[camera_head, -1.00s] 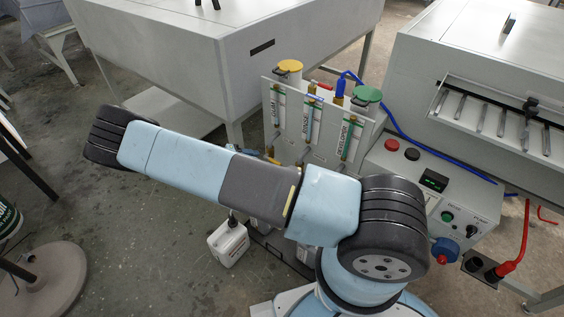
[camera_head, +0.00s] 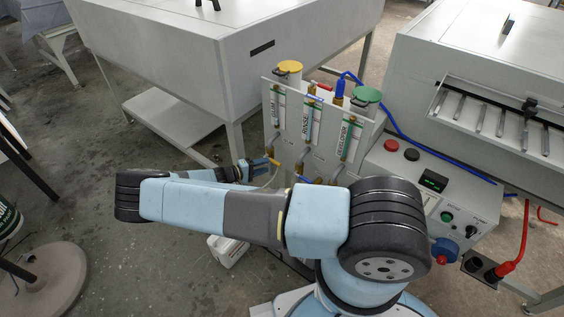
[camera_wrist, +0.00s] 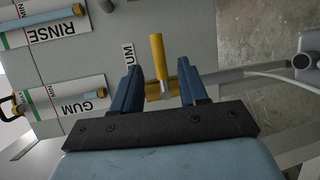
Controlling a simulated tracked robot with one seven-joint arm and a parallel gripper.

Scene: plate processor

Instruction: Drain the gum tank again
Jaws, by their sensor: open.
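The gum tank is the leftmost of the labelled tanks, under a yellow cap (camera_head: 290,67). Its GUM gauge (camera_wrist: 75,106) shows in the wrist view. The yellow drain valve lever (camera_wrist: 158,58) stands between my gripper's (camera_wrist: 158,88) two blue fingers, with clear gaps on both sides. The fingers are open, and their tips reach the brass valve body. In the head view my gripper (camera_head: 261,163) is at the yellow lever (camera_head: 273,161), low on the tank front.
The RINSE gauge (camera_head: 307,122) and DEVELOPER gauge (camera_head: 348,138) are to the right, the latter under a green cap (camera_head: 367,95). A control box (camera_head: 440,185) with buttons stands farther right. A pale hose (camera_wrist: 270,72) runs beside the valve.

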